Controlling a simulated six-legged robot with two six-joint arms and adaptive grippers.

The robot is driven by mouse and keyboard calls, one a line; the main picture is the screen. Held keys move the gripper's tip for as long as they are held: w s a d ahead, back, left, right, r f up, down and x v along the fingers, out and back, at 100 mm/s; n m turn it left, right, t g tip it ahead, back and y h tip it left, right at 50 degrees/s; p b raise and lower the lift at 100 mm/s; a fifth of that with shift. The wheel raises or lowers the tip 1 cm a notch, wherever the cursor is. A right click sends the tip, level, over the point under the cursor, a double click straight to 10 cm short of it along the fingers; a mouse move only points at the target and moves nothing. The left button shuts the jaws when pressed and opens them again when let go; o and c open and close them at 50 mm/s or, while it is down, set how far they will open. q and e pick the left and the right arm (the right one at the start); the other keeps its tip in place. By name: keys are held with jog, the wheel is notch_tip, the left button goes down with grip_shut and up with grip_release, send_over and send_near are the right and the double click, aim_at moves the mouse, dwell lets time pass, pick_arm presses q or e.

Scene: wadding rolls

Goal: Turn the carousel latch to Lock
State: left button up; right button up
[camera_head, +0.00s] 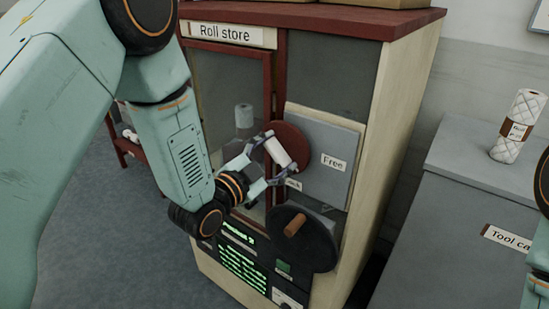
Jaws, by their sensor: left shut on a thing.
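The carousel latch is a dark red disc (298,142) with a pale bar handle (279,153) on a grey plate (338,133) of the roll store's front. The bar slants from upper left to lower right. A "Free" label (334,162) is right of the disc. A second label (293,184) below the disc is partly hidden by my gripper; only its end, seemingly "ock", shows. My left gripper (280,151) is shut on the bar handle, a finger near each end. My right gripper is out of view; only part of that arm shows at the right edge.
Below the latch is a dark round wheel (312,250) with a brown knob (295,225), beside a green-lit display (243,262). A glazed door (225,85) is left of the plate. A grey tool cabinet (460,190) bearing a wrapped roll (518,125) stands right.

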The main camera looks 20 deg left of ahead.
pick_arm(q)
jog(key=m, duration=0.1)
jog(key=m+b, duration=0.1)
jog(key=m, duration=0.2)
jog(key=shift+w+r+m+b, duration=0.2)
jog(key=shift+r+m+b, duration=0.1)
jog(key=shift+b, duration=0.1)
jog(key=m+b, duration=0.2)
jog(key=m, duration=0.2)
jog(key=shift+m, duration=0.3)
